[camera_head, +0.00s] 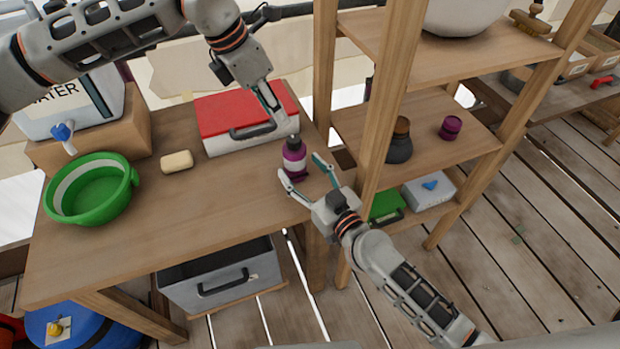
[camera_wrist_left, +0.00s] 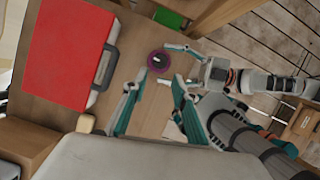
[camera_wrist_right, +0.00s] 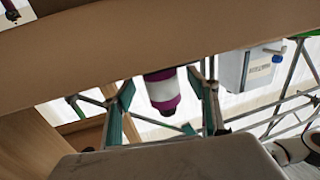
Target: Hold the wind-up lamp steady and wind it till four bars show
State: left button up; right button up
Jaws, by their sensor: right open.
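A purple and white cylinder with a dark top (camera_head: 294,160), which I take for the wind-up lamp, stands upright near the table's right end. Its bars cannot be read. My left gripper (camera_head: 277,112) is above it, beside the red-lidded case, its fingers apart. The left wrist view shows the lamp's top (camera_wrist_left: 160,61) beyond those spread fingertips. My right gripper (camera_head: 301,167) is low at the table's right edge, open, with a finger on either side of the lamp. The right wrist view shows the lamp (camera_wrist_right: 163,92) between the fingers, apart from both; whether it reaches past the tips is unclear.
A red-lidded case (camera_head: 235,115) lies behind the lamp. A pale block (camera_head: 177,162), a green basin (camera_head: 92,190) and a water container (camera_head: 75,105) stand to the left. A shelf post (camera_head: 385,110) rises close on the right. The front middle of the table is clear.

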aim_at(301, 168)
jog(key=shift+x, duration=1.7)
